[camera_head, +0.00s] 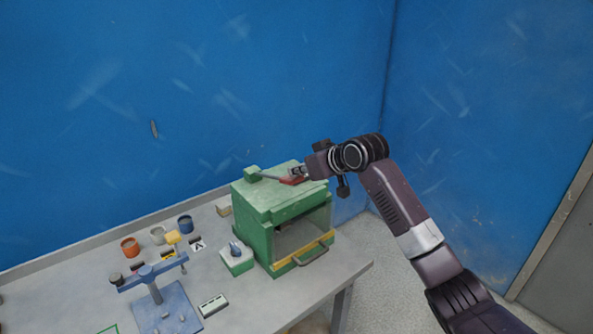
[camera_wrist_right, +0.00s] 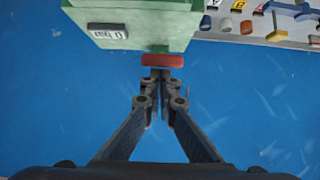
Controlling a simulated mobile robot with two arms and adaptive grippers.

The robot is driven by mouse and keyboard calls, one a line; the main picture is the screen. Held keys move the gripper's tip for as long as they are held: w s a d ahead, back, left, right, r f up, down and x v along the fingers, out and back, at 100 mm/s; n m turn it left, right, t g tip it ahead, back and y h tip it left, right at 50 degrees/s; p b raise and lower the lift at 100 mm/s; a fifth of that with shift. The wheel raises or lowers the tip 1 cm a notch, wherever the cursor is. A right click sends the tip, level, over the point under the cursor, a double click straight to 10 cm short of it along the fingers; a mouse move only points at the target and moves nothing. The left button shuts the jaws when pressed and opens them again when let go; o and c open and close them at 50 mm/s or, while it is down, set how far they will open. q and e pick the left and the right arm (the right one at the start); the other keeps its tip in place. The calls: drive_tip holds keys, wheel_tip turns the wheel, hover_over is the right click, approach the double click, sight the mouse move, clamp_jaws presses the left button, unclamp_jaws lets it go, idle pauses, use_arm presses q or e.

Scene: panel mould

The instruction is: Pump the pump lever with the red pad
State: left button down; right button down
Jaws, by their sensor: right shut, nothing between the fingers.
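The pump lever (camera_head: 269,177) is a thin dark bar running from a small green block (camera_head: 252,174) on top of the green machine (camera_head: 251,217). The red pad (camera_head: 291,181) is at the lever's right end, close above the machine's top. My right gripper (camera_head: 300,171) is shut and empty, with its tips right at the pad. In the right wrist view the shut fingertips (camera_wrist_right: 161,74) meet the edge of the red pad (camera_wrist_right: 162,60); I cannot tell whether they press on it. My left gripper is not in view.
The machine has a window with a yellow-edged handle (camera_head: 312,254). On the grey table (camera_head: 240,309) stand a knob box (camera_head: 236,257), a blue stand (camera_head: 165,306), several small cups and a small green-white block (camera_head: 213,305). Blue walls rise behind and to the right.

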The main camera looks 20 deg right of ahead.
drive_tip(key=s+f+t+y+b, duration=0.1)
drive_tip(key=s+f+t+b, duration=0.2)
drive_tip(key=f+b, duration=0.9)
drive_tip(key=shift+d, duration=0.4)
drive_tip(key=shift+s+f, duration=0.1)
drive_tip(key=shift+f, duration=0.05)
wheel_tip(320, 180, up, 6)
drive_tip(key=p, duration=0.5)
drive_tip(key=f+b+v, duration=0.1)
drive_tip(key=b+v, duration=0.4)
drive_tip(key=v, duration=0.5)
drive_tip(key=shift+d+t, duration=0.15)
drive_tip(key=shift+t, duration=0.15)
